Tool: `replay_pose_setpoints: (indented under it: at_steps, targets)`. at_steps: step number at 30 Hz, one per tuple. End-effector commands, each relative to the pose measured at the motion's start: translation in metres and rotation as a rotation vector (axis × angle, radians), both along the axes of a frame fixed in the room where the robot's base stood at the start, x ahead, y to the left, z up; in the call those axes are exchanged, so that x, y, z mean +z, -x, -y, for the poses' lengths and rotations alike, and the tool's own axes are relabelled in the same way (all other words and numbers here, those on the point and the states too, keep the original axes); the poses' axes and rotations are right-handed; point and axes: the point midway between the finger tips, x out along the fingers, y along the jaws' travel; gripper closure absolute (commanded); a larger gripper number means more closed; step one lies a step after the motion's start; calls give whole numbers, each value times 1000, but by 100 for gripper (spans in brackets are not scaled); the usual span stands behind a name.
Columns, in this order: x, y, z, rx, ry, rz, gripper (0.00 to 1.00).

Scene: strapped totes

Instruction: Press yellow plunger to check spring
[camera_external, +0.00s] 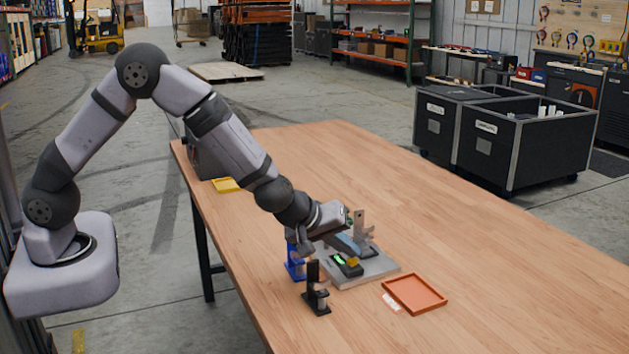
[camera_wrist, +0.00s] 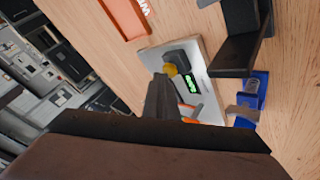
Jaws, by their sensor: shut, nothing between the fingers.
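The yellow plunger (camera_external: 353,262) is on a small black device (camera_external: 345,269) with a lit green display, on a grey plate (camera_external: 372,274). In the wrist view the yellow plunger (camera_wrist: 171,70) sits at one end of the black device, beside the green display (camera_wrist: 192,84). My gripper (camera_external: 354,251) is shut and empty, pointing down just over the device. In the wrist view my gripper (camera_wrist: 161,78) has its tips close beside the plunger. I cannot tell whether they touch it.
A blue stand (camera_external: 294,268) and a black stand (camera_external: 316,295) are left of the plate. A grey upright bracket (camera_external: 361,226) stands behind my gripper. An orange tray (camera_external: 413,295) and a white label (camera_external: 391,302) lie to the right. The table's right side is clear.

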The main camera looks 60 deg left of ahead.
Motion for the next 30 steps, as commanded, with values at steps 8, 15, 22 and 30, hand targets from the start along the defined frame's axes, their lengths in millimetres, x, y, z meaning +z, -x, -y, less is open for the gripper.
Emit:
replay_pose_setpoints:
  at_steps: [8,15,22,30]
  targets:
    - [14,0,0,0,0,-1,100]
    - [14,0,0,0,0,0,100]
    - [16,0,0,0,0,0,100]
    - [33,0,0,1,-1,1,100]
